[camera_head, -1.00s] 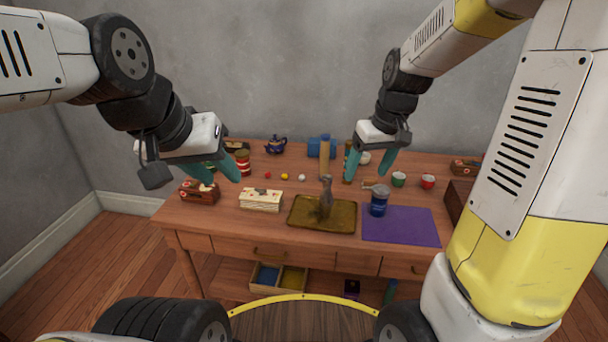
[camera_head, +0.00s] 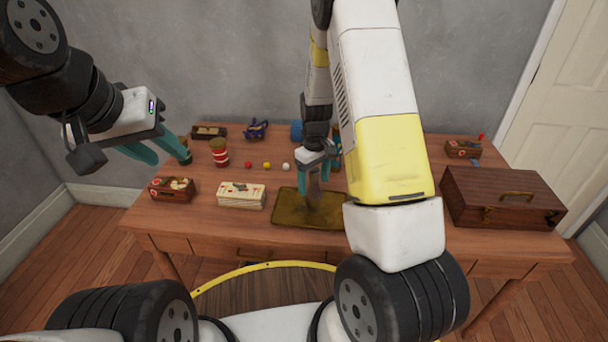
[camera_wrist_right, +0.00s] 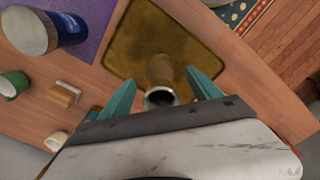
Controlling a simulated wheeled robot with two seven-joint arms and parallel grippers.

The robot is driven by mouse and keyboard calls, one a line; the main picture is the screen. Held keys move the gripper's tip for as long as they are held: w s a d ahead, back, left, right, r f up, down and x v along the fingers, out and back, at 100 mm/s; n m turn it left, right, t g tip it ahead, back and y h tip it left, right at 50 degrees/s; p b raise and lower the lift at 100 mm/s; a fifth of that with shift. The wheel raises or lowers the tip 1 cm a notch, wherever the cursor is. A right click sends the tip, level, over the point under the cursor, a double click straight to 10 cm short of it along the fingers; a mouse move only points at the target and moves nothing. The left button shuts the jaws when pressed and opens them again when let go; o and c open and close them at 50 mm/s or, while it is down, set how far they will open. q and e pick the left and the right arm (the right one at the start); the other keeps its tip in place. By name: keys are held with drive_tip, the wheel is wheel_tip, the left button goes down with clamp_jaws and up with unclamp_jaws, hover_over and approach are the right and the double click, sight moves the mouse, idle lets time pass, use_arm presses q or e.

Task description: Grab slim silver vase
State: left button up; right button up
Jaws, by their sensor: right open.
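The slim silver vase (camera_head: 313,192) stands on a dark golden tray (camera_head: 285,212) in the middle of the table; in the head view my right gripper partly covers it. My right gripper (camera_head: 316,171) points down over the vase's upper part. In the right wrist view the vase (camera_wrist_right: 161,69) shows its round dark mouth near the hand, between the two teal fingers of the open right gripper (camera_wrist_right: 161,90). Whether a finger touches it I cannot tell. My left gripper (camera_head: 168,154) is open and empty above the table's left side.
A brown wooden case (camera_head: 500,205) stands on the right of the table. A cream box (camera_head: 241,194) is left of the tray, and a red striped can (camera_head: 220,152) is behind it. In the right wrist view a blue jar (camera_wrist_right: 68,30) stands beside the tray.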

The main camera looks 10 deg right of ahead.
sight(313, 197)
drive_tip(key=shift+s+f, duration=0.1)
drive_tip(key=shift+f, duration=1.35)
clamp_jaws()
drive_tip(key=shift+r, duration=0.15)
